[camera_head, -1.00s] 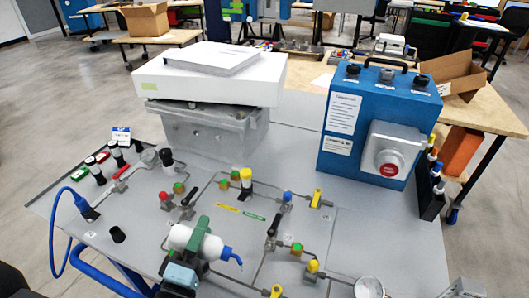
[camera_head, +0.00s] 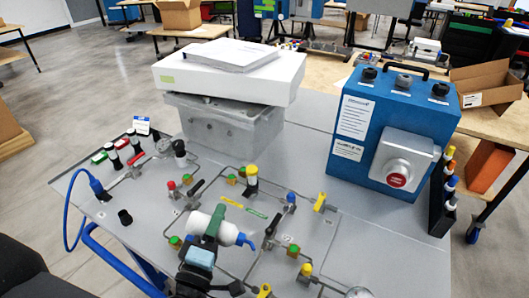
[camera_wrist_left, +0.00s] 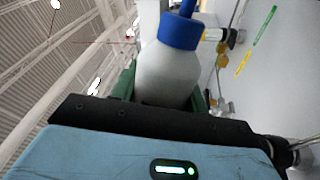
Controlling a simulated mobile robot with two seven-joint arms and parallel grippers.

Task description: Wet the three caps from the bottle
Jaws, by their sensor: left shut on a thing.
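My left gripper (camera_head: 214,222) is shut on a white squeeze bottle (camera_head: 228,233), with green fingers around its body. The bottle lies sideways in the head view, its blue nozzle pointing right and down, above the grey panel. The left wrist view shows the bottle (camera_wrist_left: 165,78) and its blue collar (camera_wrist_left: 182,32). Coloured caps stand on the panel's pipework: a yellow cap (camera_head: 251,170) behind the bottle, a red cap (camera_head: 171,186) to the left and a blue cap (camera_head: 291,197) to the right. I cannot tell which three caps are meant. My right gripper is out of view.
A blue box with a red button (camera_head: 365,120) stands at the back right, beside a black rack (camera_head: 437,205) of coloured-top items. A grey bin (camera_head: 225,125) carries a white box. Pipes and valve handles rise around the bottle. A blue cable (camera_head: 68,215) loops at the left edge.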

